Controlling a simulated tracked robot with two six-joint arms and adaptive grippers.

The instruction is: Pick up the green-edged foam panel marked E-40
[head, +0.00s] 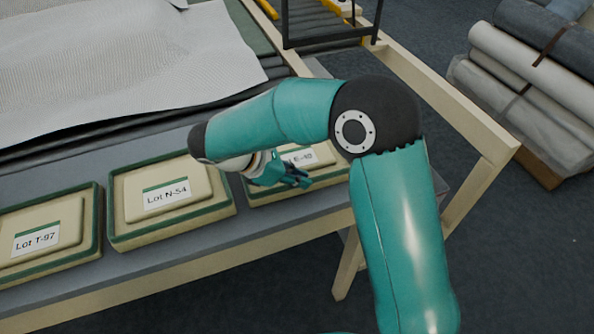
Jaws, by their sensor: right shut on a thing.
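The green-edged foam panel marked E-40 (325,176) lies on the grey table at the right end of a row of panels. My right arm reaches over it and hides part of its top and label. My right gripper (300,181) is down at this panel, shut on it; the exact contact of the fingers is partly hidden. The panel looks to be resting on the table or very close to it; I cannot tell which. My left gripper is not in view.
Similar panels, Lot N-54 (142,206) and Lot T-97 (62,238), sit to the left. White quilted sheeting (120,60) covers the back of the table (262,226). Wrapped rolls (530,75) are stacked on the floor at right. Floor at lower right is clear.

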